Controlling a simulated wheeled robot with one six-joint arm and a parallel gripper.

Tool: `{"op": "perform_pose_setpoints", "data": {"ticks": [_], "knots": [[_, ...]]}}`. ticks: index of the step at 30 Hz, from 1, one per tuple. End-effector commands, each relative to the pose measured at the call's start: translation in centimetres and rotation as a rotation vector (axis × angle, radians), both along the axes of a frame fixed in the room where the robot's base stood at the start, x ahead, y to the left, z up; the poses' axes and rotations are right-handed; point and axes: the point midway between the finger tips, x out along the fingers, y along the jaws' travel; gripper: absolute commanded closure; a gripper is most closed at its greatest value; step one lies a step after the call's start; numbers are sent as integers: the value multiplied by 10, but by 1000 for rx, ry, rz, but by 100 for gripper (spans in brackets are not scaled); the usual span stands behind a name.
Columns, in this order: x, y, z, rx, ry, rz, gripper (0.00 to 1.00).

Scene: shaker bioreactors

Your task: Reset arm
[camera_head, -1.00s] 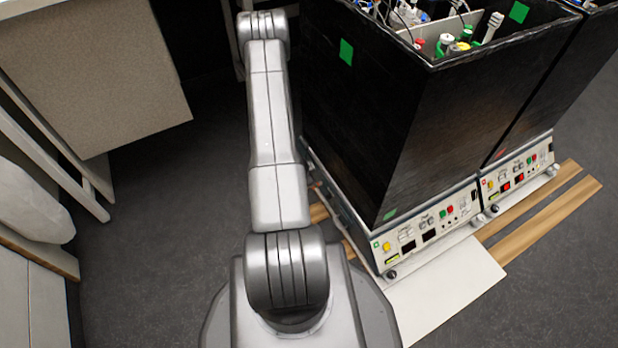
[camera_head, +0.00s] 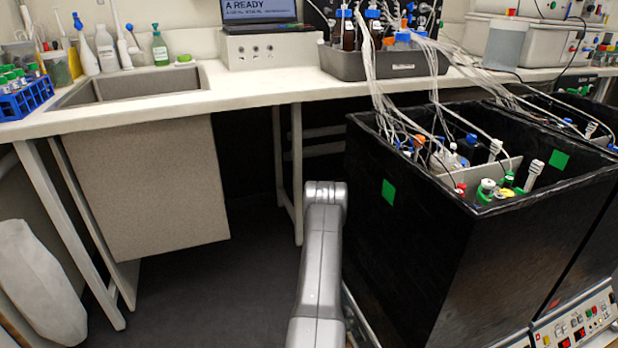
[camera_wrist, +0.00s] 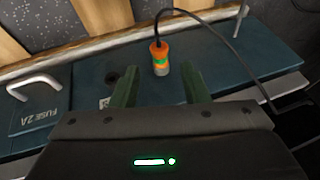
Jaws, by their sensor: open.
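My gripper (camera_wrist: 158,88) shows in the wrist view with its two dark green fingers spread apart, open and empty. The connector looks apart from both fingers. A metal handle (camera_wrist: 35,85) and a "FUSE 2A" label are at the left of that panel. In the head view my arm reaches forward beside the black shaker bioreactor box (camera_head: 420,235); the gripper itself is hidden there.
A bench (camera_head: 240,97) with a sink (camera_head: 125,88) runs across the back, with a grey tray of bottles (camera_head: 385,66) on it. Tubes run from the bottles to the black box. A second black box stands at right. Dark floor (camera_head: 220,290) is clear left of my arm.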

Motion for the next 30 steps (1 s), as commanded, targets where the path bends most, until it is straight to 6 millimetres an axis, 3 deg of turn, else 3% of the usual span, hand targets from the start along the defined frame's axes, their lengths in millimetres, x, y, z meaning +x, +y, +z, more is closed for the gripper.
{"op": "perform_pose_setpoints", "data": {"ticks": [3,9,26,30], "knots": [[7,-6,-20,0,0,-2,58],[14,-11,-36,0,0,-1,58],[13,-10,-32,-1,-1,-1,58],[8,-5,-14,-2,0,3,58]]}}
